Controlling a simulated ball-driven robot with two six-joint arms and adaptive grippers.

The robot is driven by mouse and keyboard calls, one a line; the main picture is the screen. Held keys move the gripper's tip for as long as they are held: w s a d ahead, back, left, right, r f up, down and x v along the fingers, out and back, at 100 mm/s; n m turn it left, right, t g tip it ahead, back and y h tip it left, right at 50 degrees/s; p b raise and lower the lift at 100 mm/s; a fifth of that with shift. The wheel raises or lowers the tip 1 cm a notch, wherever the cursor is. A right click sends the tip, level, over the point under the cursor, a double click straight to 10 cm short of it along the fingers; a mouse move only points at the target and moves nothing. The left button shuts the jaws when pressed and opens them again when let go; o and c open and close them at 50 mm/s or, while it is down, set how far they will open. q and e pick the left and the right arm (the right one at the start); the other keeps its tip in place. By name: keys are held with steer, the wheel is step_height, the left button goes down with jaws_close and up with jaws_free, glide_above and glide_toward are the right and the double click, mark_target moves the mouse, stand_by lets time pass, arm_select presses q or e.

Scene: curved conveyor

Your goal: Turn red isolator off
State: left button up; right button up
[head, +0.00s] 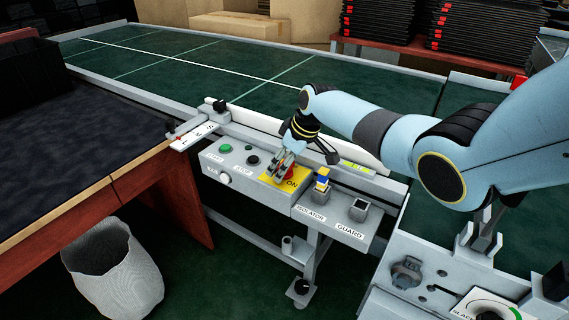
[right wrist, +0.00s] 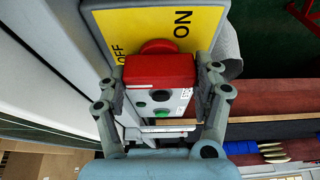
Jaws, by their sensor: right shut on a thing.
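The red isolator handle (head: 290,171) sits on a yellow plate (head: 299,177) on the grey control box. In the right wrist view the red handle (right wrist: 158,70) is a block in front of a round red base, with "ON" to the right and a partly hidden "OFF" to the left on the yellow plate (right wrist: 140,22). My right gripper (head: 284,168) reaches down to it from the right. In the right wrist view its two fingers (right wrist: 160,82) are shut on the handle's sides. The fingers partly cover the handle in the head view. My left gripper is not in view.
A green START button (head: 226,148) and a black STOP button (head: 253,160) share the control box. The green conveyor (head: 190,70) runs behind. A white bin (head: 120,279) stands at lower left.

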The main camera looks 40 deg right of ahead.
steer(key=o, duration=1.2)
steer(key=shift+c, duration=0.2)
steer(key=shift+r, duration=0.1)
steer(key=v, duration=1.2)
